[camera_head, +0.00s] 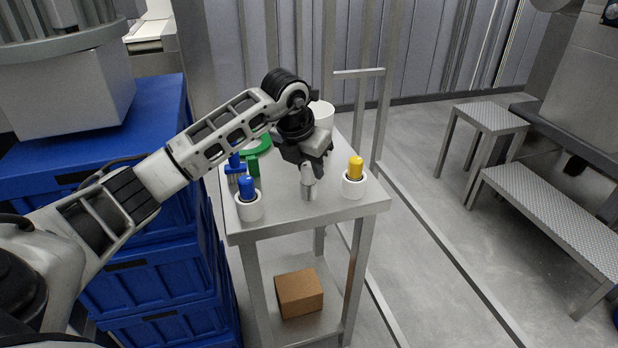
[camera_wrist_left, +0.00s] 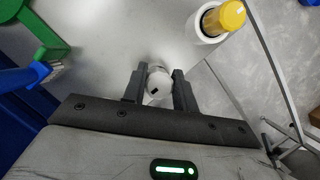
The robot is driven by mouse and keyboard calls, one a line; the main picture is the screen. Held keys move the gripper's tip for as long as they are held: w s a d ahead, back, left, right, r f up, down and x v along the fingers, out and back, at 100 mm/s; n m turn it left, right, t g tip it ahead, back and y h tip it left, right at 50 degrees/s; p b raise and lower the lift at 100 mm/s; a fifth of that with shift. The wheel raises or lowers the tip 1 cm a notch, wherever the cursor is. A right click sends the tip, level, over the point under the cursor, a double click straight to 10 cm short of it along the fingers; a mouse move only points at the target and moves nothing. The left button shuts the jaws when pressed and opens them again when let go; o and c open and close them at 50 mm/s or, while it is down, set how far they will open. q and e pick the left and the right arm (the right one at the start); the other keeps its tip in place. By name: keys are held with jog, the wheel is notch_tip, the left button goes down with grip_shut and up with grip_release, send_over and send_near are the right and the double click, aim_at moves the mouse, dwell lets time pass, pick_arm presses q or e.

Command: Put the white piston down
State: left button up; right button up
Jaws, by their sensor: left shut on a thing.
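The white piston (camera_head: 308,182) is a slim white and grey cylinder, upright over the metal table near its front edge. My left gripper (camera_head: 306,165) is above it and shut on its upper part. In the left wrist view the piston (camera_wrist_left: 158,82) sits between the two dark fingers of the gripper (camera_wrist_left: 158,92). I cannot tell whether its lower end touches the table top. My right gripper is not in view.
On the metal table (camera_head: 285,205), a blue-topped piece (camera_head: 247,188) stands in a white ring to the left and a yellow-topped piece (camera_head: 355,168) in another to the right. A green object (camera_head: 262,146) and a white container (camera_head: 322,112) are behind. A brown box (camera_head: 299,292) lies on the lower shelf.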

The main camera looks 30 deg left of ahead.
pick_arm(q)
jog(key=shift+f, duration=0.9)
jog(key=shift+r, duration=0.15)
jog(key=o, duration=1)
